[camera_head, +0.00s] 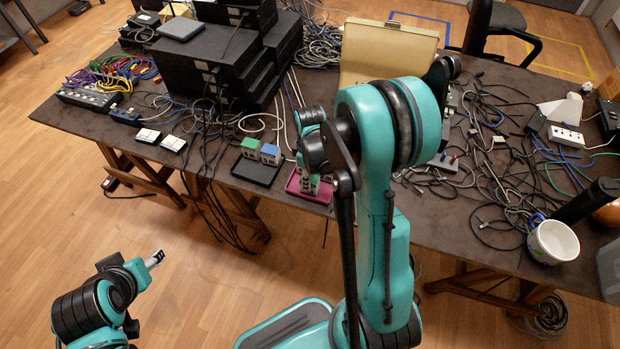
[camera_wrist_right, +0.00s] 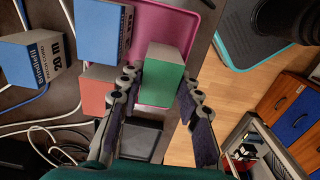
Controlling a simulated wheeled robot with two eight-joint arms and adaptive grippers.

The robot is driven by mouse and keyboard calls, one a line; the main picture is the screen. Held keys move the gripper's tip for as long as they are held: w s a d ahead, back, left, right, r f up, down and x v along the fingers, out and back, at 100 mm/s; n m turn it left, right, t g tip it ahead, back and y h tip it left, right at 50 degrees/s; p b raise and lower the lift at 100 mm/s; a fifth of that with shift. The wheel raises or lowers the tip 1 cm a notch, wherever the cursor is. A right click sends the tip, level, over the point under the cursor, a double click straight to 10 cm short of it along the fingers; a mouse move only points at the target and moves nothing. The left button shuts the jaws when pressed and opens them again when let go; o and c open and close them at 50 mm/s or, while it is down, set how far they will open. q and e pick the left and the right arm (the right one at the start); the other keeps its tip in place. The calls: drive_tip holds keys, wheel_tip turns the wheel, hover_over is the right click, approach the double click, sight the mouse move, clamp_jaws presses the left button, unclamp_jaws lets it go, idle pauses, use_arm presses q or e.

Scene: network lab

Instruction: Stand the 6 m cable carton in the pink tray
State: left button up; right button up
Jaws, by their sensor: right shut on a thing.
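In the right wrist view, my right gripper (camera_wrist_right: 158,108) is shut on a green-topped carton (camera_wrist_right: 165,75) with grey sides. Its length label does not show. The carton is over the pink tray (camera_wrist_right: 160,27); whether it touches the tray floor is unclear. A blue carton (camera_wrist_right: 103,30) and a red one (camera_wrist_right: 97,90) stand along the tray's left side. In the head view the pink tray (camera_head: 318,197) is at the table's front edge, partly hidden by my right gripper (camera_head: 309,177) and arm. My left gripper (camera_head: 155,258) is over the floor, away from the table.
A black tray (camera_head: 255,176) with a green carton (camera_head: 250,147) and a blue carton (camera_head: 270,153) stands left of the pink tray. A blue carton marked 20 m (camera_wrist_right: 33,60) is among cables in the wrist view. A cream case (camera_head: 385,50) stands behind; cables crowd the table's right.

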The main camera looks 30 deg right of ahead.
drive_tip(key=shift+f, duration=0.1)
drive_tip(key=o, duration=1)
drive_tip(key=shift+f, duration=0.1)
drive_tip(key=shift+c, duration=0.2)
drive_tip(key=shift+r, duration=0.4)
wheel_tip(320, 180, up, 12)
drive_tip(key=f+p, duration=0.1)
drive_tip(key=p, duration=0.3)
drive_tip(key=s+a+r+m+t, duration=0.7)
drive_tip(key=s+a+r+m, duration=0.1)
drive_tip(key=s+a+r, duration=0.2)
drive_tip(key=shift+s+a+r, duration=0.2)
drive_tip(key=shift+s+a, duration=0.1)
drive_tip(key=shift+s, duration=0.2)
